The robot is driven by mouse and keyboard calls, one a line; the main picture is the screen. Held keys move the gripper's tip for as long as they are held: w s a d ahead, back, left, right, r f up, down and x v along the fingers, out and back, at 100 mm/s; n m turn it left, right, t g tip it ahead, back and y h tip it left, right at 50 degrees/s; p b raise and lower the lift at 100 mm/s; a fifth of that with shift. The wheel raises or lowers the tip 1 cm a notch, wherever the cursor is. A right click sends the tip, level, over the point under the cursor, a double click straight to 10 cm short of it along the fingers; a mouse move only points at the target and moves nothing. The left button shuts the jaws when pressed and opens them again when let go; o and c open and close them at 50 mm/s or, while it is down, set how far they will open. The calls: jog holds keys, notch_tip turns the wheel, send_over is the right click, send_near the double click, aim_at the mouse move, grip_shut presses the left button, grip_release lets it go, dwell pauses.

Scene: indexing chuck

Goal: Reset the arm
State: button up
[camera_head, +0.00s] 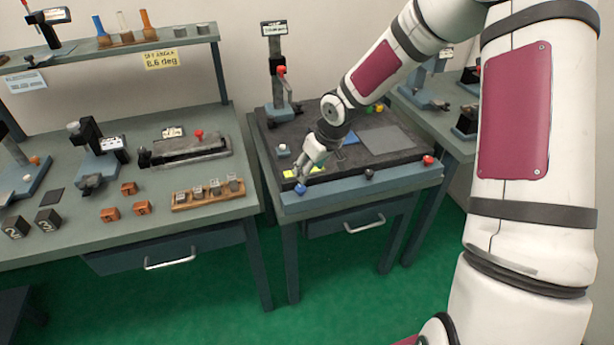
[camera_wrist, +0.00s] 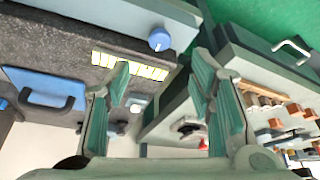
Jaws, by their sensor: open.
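My arm reaches from the right side of the head view down to the front left corner of the dark-topped middle bench (camera_head: 398,174). My gripper (camera_head: 303,173) is open there, close to a blue knob (camera_head: 300,188) on the bench's front edge. In the wrist view, the two green-grey fingers of my gripper (camera_wrist: 162,62) stand apart with nothing between them. The blue knob (camera_wrist: 159,39) lies beyond the fingertips, and a yellow and white strip (camera_wrist: 140,68) is partly hidden by one finger. I cannot tell the exact height of the fingers above the bench.
A stand with a red knob (camera_head: 281,71) rises at the middle bench's back left. A black knob (camera_head: 369,174) and a red knob (camera_head: 428,160) sit along its front edge. The left bench (camera_head: 225,208) holds a vise (camera_head: 190,148), several blocks and a wooden rack (camera_head: 208,194).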

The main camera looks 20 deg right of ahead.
jog(key=shift+v, duration=0.75)
jog(key=s+d+r+m+h, duration=0.15)
jog(key=s+r+h, duration=0.25)
jog(key=s+r, duration=1.2)
jog(key=s+a+r+m+y, duration=0.1)
jog(key=s+r, duration=0.3)
jog(key=s, duration=0.4)
jog(key=s+a+r+m+t+y, duration=0.1)
jog(key=s+a+r+m, duration=0.1)
jog(key=s+r, duration=0.2)
jog(key=s, duration=0.3)
jog(key=shift+s+a+r, duration=0.3)
jog(key=shift+s, duration=0.1)
